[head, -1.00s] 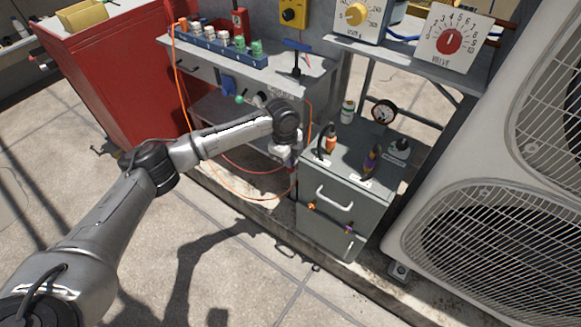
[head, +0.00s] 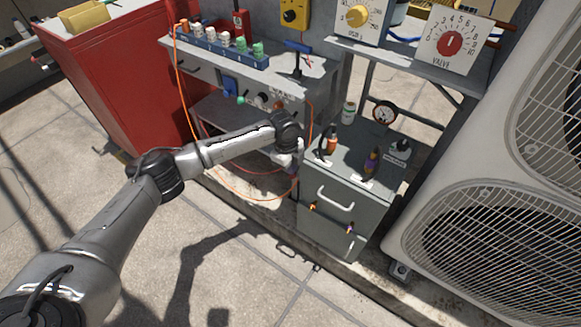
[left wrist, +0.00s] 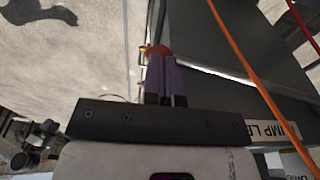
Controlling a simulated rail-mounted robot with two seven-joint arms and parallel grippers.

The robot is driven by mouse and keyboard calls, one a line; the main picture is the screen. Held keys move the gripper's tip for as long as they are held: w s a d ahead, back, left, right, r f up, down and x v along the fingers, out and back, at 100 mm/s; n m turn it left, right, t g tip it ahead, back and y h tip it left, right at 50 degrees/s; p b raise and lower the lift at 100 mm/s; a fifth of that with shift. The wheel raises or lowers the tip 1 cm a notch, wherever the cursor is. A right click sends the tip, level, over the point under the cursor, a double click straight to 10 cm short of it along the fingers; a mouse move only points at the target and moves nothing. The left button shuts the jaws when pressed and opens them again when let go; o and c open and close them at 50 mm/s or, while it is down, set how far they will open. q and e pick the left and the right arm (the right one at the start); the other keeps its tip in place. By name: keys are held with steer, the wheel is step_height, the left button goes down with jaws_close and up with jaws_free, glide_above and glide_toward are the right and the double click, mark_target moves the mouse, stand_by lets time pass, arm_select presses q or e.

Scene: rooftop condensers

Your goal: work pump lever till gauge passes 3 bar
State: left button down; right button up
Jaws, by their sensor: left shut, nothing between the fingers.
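My left gripper (left wrist: 166,80) is shut and empty in the left wrist view, with its purple fingers together. A red rounded part (left wrist: 158,50) shows just past the fingertips; I cannot tell whether they touch it. A white label (left wrist: 268,132) reading "MP LE", partly cut off, lies to the right of the fingers. In the head view the left gripper (head: 292,172) hangs beside the left side of the grey cabinet, mostly hidden by its wrist. The round gauge (head: 384,113) stands behind the cabinet top; its reading is too small to tell. The pump lever is not clearly made out. My right gripper is not in view.
A workbench (head: 300,85) with a blue T-handle (head: 299,47) stands behind. An orange hose (head: 182,82) loops near my arm. A large condenser (head: 480,215) fills the right. The floor at front is clear.

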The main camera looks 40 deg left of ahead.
arm_select(q)
steer(key=a+r+p, duration=0.5)
steer(key=r+p, duration=0.4)
steer(key=r, duration=0.4)
steer(key=shift+s, duration=0.45)
stand_by(0.6)
